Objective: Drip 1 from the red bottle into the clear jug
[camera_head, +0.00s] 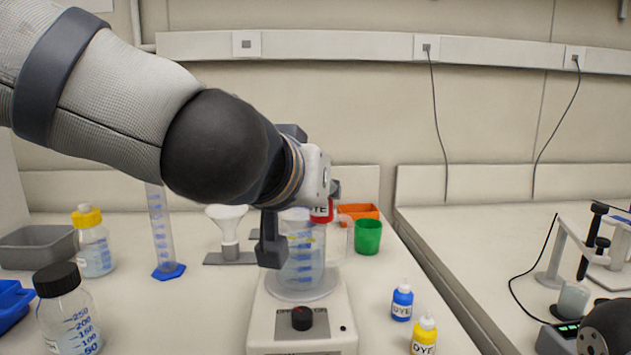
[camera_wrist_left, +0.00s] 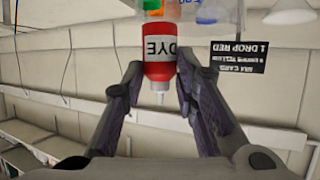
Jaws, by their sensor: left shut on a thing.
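The red bottle (camera_head: 321,211) is held by my left gripper (camera_head: 303,215) near the rim of the clear jug (camera_head: 302,262). In the left wrist view the red bottle (camera_wrist_left: 160,45) sits between the two fingers of my left gripper (camera_wrist_left: 160,78), its white nozzle towards the picture's bottom. A card with upside-down lettering, "1 DROP RED" (camera_wrist_left: 238,55), shows there too. The clear jug has blue marks and stands on a white plate device with a black knob. My arm and finger hide part of the jug and bottle. My right gripper's fingers are not seen.
Blue (camera_head: 402,302) and yellow (camera_head: 424,335) dye bottles stand at the front right. A green cup (camera_head: 367,237) and an orange tray (camera_head: 358,212) are behind the jug. A funnel (camera_head: 228,225), measuring cylinder (camera_head: 160,235) and capped bottles (camera_head: 68,315) stand left.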

